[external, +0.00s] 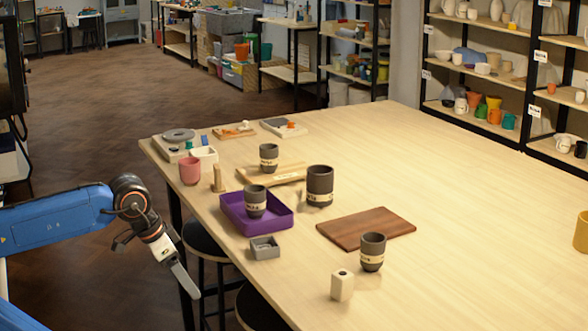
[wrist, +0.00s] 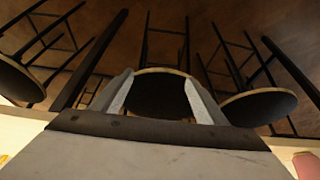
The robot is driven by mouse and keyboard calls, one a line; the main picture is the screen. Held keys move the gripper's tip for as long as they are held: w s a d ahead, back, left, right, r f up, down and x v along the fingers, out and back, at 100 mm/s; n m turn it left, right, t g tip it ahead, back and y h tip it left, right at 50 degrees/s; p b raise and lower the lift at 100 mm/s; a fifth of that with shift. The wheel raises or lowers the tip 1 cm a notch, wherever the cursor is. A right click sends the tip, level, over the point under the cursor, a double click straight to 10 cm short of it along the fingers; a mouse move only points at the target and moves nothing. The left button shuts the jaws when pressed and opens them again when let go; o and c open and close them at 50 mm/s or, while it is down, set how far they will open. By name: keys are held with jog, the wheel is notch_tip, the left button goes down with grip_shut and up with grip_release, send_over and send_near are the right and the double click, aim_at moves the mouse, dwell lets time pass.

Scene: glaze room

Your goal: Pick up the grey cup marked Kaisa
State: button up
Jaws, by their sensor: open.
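Several dark grey cups with pale lettered bands stand on the table; the lettering is too small to read, so I cannot tell which is marked Kaisa. One cup (external: 269,157) is at the back by a wooden board. A larger cup (external: 319,186) is right of it. Another cup (external: 255,201) stands in a purple tray (external: 232,222). A further cup (external: 372,252) stands nearer the front, by a brown board. My gripper (external: 187,282) is off the table's left edge, low and apart from all cups. In the wrist view my gripper (wrist: 160,92) is open and empty, with stools beyond it.
A pink cup (external: 190,171), a small grey box (external: 264,248) and a white block (external: 342,285) are on the table. A brown board (external: 366,228) lies mid-table. Dark stools (external: 205,240) stand under the left edge. The table's right side is mostly clear.

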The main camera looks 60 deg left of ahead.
notch_tip(320, 180, up, 31)
jog(key=m+g+h, duration=0.2)
jog(key=m, duration=0.5)
send_over(373, 245)
jog(key=s+a, duration=0.3)
jog(key=a, duration=0.3)
jog(key=shift+s+x, duration=0.2)
jog(key=shift+x, duration=5.55)
jog(key=shift+s+x, duration=0.15)
jog(key=shift+x, duration=5.6)
jog(key=shift+a+f, duration=0.1)
jog(key=shift+a, duration=0.05)
jog(key=shift+c, duration=0.3)
jog(key=c, duration=1.2)
